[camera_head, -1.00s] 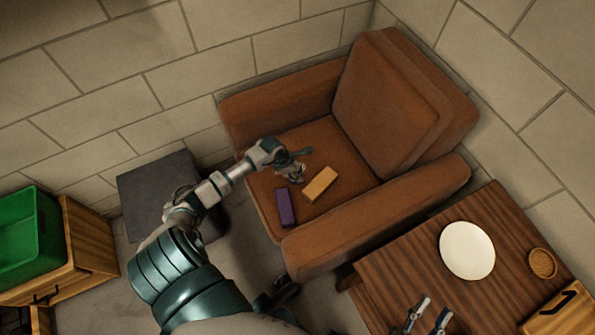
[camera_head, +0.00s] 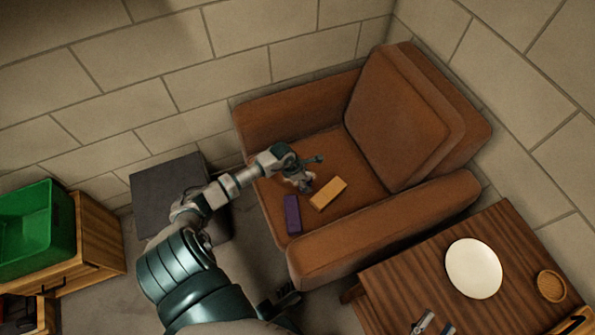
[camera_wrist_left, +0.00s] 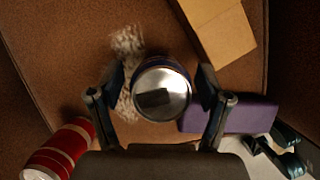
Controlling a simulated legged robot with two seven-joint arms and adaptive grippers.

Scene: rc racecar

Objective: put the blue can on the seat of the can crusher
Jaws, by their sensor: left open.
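In the left wrist view, a can (camera_wrist_left: 162,92) with a silver lid and a dark bluish rim stands between the fingers of my left gripper (camera_wrist_left: 162,88). The fingers are open on both sides of it, with small gaps. In the head view my left gripper (camera_head: 306,174) is low over the armchair seat (camera_head: 333,149), and the can is hard to make out there. A dark jointed part at the lower edge looks like my right gripper (camera_head: 286,297); its jaw state is unclear. I cannot make out a can crusher.
An orange box (camera_head: 328,193) and a purple box (camera_head: 292,214) lie on the seat close to my left gripper. A red can (camera_wrist_left: 60,150) shows at lower left of the wrist view. A wooden table with a white plate (camera_head: 473,268) stands right; a green bin (camera_head: 35,230) stands left.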

